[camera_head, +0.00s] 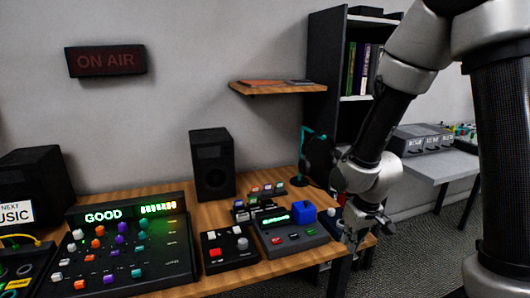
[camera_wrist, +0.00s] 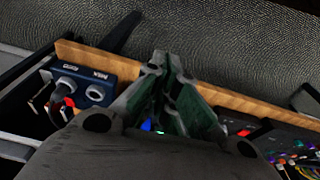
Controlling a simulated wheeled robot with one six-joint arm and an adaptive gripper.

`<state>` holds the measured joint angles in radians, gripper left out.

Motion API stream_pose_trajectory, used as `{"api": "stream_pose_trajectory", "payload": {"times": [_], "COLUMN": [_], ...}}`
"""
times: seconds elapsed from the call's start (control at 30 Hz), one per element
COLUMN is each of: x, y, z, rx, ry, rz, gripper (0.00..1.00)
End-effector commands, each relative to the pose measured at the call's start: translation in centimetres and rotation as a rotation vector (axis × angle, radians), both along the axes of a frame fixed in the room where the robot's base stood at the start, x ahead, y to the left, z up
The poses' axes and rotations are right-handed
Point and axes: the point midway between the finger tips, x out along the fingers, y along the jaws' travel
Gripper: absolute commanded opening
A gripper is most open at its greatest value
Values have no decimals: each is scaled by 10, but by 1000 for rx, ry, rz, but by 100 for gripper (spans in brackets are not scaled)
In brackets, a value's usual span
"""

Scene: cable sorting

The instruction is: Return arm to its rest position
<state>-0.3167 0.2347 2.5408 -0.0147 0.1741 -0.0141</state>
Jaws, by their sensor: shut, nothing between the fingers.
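My gripper (camera_head: 352,238) hangs at the right end of the wooden desk (camera_head: 275,268) in the head view, fingers pointing down. My arm reaches to it from the upper right. In the wrist view my gripper (camera_wrist: 166,62) has its fingertips together with nothing between them. Beyond the fingers the wrist view shows the desk's wooden edge (camera_wrist: 225,98) and the carpeted floor. A blue box marked MIX (camera_wrist: 85,83), with a plug in one socket, lies left of the fingers.
The sound panel (camera_head: 130,250), a box with red and white buttons (camera_head: 228,250) and a grey device with a green display (camera_head: 292,238) stand on the desk. A speaker (camera_head: 212,165) stands behind. A dark shelf (camera_head: 325,70) and a grey table (camera_head: 440,167) are at the right.

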Motion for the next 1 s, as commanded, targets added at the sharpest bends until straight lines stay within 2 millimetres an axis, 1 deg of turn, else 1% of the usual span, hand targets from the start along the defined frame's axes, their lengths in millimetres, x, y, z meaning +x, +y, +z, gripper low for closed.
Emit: {"api": "stream_pose_trajectory", "payload": {"times": [0.03, 0.17, 0.2, 0.33, 0.4, 0.5, 0.6, 0.7, 0.8, 0.9, 1.0], "x": [-11, -48, -59, -98, -117, -139, -149, -154, -159, -160, -160], "y": [-9, -34, -42, -66, -77, -90, -99, -106, -110, -113, -114], "z": [18, 63, 78, 128, 153, 183, 207, 224, 234, 238, 237], "rx": [-10, -34, -36, -34, -26, -7, 17, 33, 40, 42, 41], "ry": [30, 113, 128, 145, 129, 69, -32, -117, -166, -183, -180], "rz": [-18, -71, -89, -155, -190, -239, -279, -309, -330, -345, -347], "gripper": [0, 0, 0, 0, 0, 0, 0, 0, 0, 0, 0]}}
